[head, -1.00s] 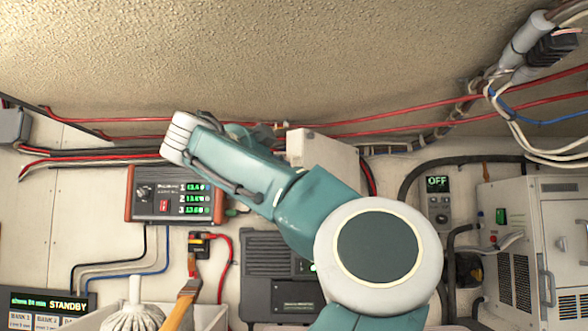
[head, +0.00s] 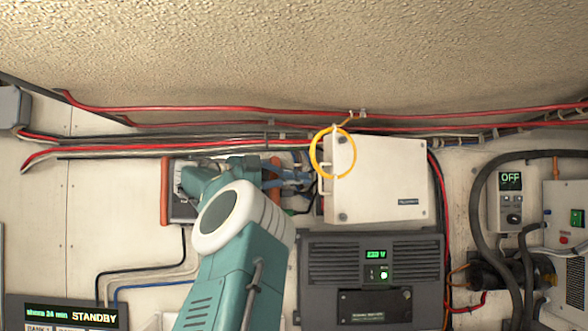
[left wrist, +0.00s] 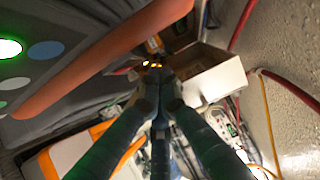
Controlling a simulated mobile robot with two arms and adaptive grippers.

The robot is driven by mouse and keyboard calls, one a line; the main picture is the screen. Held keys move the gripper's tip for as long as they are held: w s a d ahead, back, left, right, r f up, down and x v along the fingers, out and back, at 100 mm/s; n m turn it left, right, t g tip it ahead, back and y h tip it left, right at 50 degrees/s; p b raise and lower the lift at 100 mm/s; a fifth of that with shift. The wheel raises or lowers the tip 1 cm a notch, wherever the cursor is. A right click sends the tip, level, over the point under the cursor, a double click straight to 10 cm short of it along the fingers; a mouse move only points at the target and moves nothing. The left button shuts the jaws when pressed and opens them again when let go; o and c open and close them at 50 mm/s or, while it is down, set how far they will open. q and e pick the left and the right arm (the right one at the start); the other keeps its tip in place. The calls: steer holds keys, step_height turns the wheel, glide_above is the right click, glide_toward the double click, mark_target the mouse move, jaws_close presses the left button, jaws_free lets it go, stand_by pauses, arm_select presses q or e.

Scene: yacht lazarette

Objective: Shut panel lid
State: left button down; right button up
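The panel box (head: 385,190) is a white wall box with a small dark label, right of centre in the head view. A yellow ring (head: 322,153) hangs at its upper left edge. How far its lid stands open is unclear there. The left wrist view shows a pale box (left wrist: 217,82) with a shadowed hollow beside its light face. My left gripper (head: 305,180) reaches from the left to just beside the box's left edge; contact cannot be told. In the left wrist view its fingers (left wrist: 160,78) converge close together, with their tips unclear. My right gripper is out of view.
An orange-edged meter (head: 167,190) lies behind my left arm, mostly hidden. A dark grey unit (head: 375,255) is mounted just below the panel box. Red cables (head: 230,111) run above. A control marked OFF (head: 510,200) is at the right.

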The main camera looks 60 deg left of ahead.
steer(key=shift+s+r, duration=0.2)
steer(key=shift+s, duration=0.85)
